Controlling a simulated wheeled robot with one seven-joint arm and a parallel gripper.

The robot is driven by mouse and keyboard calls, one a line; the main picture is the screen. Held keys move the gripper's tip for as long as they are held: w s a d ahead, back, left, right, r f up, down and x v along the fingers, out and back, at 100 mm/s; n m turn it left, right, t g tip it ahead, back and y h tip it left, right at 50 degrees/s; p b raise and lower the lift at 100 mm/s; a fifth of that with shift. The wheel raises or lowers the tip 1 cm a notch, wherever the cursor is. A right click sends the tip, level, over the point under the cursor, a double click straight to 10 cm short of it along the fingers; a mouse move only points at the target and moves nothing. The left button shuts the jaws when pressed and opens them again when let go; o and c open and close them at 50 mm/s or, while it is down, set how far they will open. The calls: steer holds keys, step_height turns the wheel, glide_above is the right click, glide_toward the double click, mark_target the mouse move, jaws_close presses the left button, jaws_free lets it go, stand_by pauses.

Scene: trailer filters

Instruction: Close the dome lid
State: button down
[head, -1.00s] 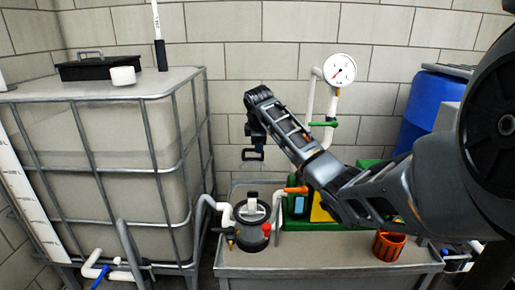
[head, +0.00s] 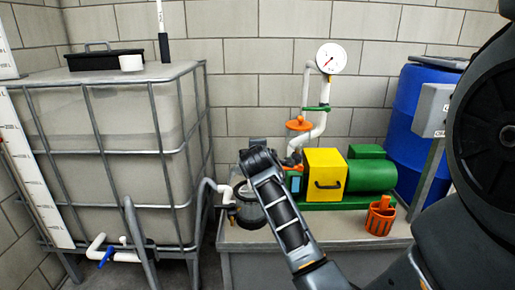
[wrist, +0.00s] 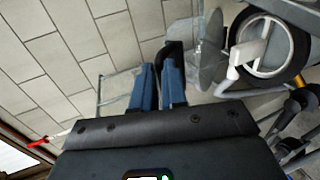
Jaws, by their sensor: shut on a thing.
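The round dark filter pot (head: 250,214) stands at the left end of the bench, partly hidden behind my arm in the head view. In the wrist view, the pot (wrist: 289,38) is open at the right, with a white strainer (wrist: 262,48) and its handle inside. A grey, see-through dome lid (wrist: 209,58) stands tilted up beside the pot's mouth. My gripper (wrist: 160,72), with blue fingers, is shut on a dark part at the lid's edge, seemingly its handle. The fingertips are hidden in the head view.
A yellow box (head: 324,175) and green pump motor (head: 372,174) stand right of the pot, with an orange handwheel (head: 298,124) and gauge (head: 331,57) above. An orange holder (head: 380,217) is at the bench's right. A caged tank (head: 120,150) stands left.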

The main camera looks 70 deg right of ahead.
steer(key=shift+s+a+f, duration=0.3)
steer(key=shift+a+f, duration=0.65)
steer(key=shift+s+a+f, duration=0.25)
steer(key=shift+a+f, duration=0.7)
steer(key=c, duration=1.4)
jaws_free()
steer(key=shift+d, duration=0.1)
steer(key=shift+o, duration=1.2)
steer(key=shift+r, duration=0.2)
steer(key=p+v, duration=0.1)
steer(key=v, duration=0.6)
steer(key=shift+a+r, duration=0.15)
steer(key=shift+a, duration=0.2)
